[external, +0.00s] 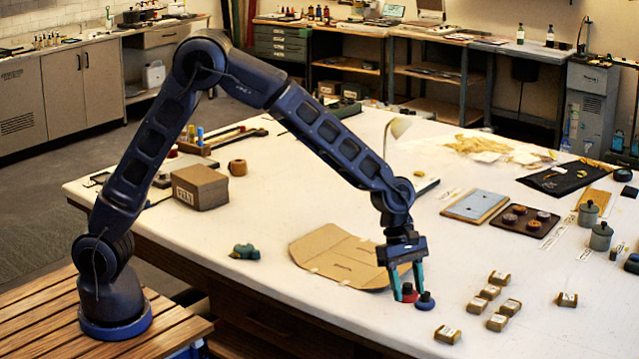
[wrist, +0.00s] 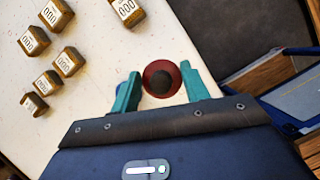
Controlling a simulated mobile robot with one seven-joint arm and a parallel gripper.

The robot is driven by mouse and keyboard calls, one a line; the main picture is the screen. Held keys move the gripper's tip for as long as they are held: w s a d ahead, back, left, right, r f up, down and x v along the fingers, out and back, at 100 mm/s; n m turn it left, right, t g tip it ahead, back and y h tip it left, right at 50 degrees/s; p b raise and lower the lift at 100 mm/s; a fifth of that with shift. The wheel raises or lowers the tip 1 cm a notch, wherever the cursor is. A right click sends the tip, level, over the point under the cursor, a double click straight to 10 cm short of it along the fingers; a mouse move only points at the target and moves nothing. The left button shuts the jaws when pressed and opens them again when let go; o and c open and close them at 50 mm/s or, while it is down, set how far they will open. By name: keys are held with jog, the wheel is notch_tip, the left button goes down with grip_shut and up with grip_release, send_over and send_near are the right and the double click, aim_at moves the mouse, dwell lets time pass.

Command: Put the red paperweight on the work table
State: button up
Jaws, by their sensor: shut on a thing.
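The red paperweight (wrist: 161,78) is a round red disc with a dark knob, between my fingers in the wrist view. In the external view the red paperweight (external: 409,294) is partly hidden by my fingers, low at the table's front edge. My gripper (external: 406,287) has teal fingers and is shut on it; the wrist view also shows my gripper (wrist: 161,88) closed around it. A blue paperweight (external: 425,301) stands just right of it, and only a sliver of the blue one (wrist: 123,78) shows behind a finger. The white work table (external: 330,318) lies under them.
Several small brown labelled blocks (external: 490,292) stand to the right of my gripper. A flat cardboard piece (external: 340,256) lies to its left, with a teal object (external: 245,252) further left. Bare tabletop lies between the cardboard and the front edge.

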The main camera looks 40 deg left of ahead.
aim_at(405, 320)
jog(key=shift+f, duration=2.9)
jog(key=o, duration=1.2)
jog(key=shift+f, duration=0.1)
jog(key=shift+c, duration=0.2)
